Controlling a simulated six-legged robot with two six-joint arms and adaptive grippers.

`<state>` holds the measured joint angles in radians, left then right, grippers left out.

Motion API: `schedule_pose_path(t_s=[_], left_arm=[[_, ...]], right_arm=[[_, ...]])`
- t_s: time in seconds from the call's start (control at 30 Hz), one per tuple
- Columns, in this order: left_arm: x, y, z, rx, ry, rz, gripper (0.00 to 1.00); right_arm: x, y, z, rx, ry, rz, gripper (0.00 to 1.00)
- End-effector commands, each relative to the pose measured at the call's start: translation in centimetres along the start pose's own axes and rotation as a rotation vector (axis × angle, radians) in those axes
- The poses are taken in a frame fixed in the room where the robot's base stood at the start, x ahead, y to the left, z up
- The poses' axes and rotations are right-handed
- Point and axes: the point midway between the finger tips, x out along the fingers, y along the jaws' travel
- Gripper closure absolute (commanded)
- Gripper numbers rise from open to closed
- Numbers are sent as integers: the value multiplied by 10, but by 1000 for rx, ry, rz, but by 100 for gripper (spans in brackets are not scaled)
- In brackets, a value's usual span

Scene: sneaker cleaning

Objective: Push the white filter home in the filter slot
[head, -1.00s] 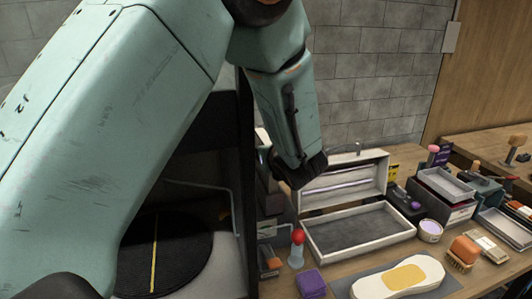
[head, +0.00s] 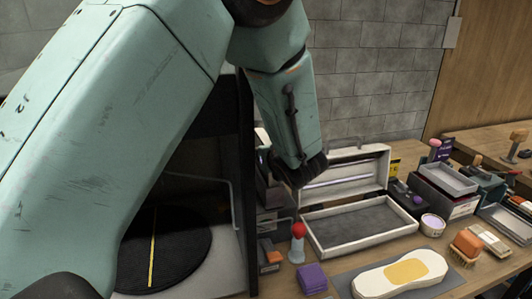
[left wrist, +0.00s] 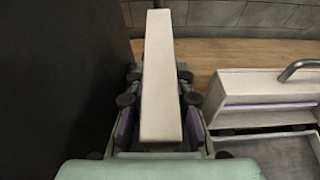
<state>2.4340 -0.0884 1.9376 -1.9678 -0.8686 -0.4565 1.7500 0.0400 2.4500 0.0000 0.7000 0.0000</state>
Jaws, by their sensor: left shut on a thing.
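The white filter (left wrist: 160,80) is a long, pale, upright-looking block in the left wrist view. My left gripper (left wrist: 157,92) is shut on it, with finger parts on both sides of the block. The filter and fingertips cannot be made out clearly there. The filter slot cannot be identified in either view. My right gripper is not in view.
A dark cabinet (head: 246,180) with a round black turntable (head: 180,252) stands left. An open pale case (head: 400,226) lies right of my wrist. A red-topped bottle (head: 297,231), purple block (head: 312,278) and white sneaker sole (head: 372,285) are on the table.

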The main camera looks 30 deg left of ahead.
Motion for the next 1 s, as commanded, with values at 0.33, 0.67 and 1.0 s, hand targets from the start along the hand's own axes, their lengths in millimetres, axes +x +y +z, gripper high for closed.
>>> schedule_pose_path(t_s=[0.33, 0.67, 1.0], left_arm=[[1, 0, -2, 0, -1, 0, 59], [1, 0, -2, 0, 1, 0, 52], [-15, 0, 37, -6, -4, -2, 52]], right_arm=[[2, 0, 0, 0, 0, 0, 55], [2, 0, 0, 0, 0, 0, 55], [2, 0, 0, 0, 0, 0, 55]])
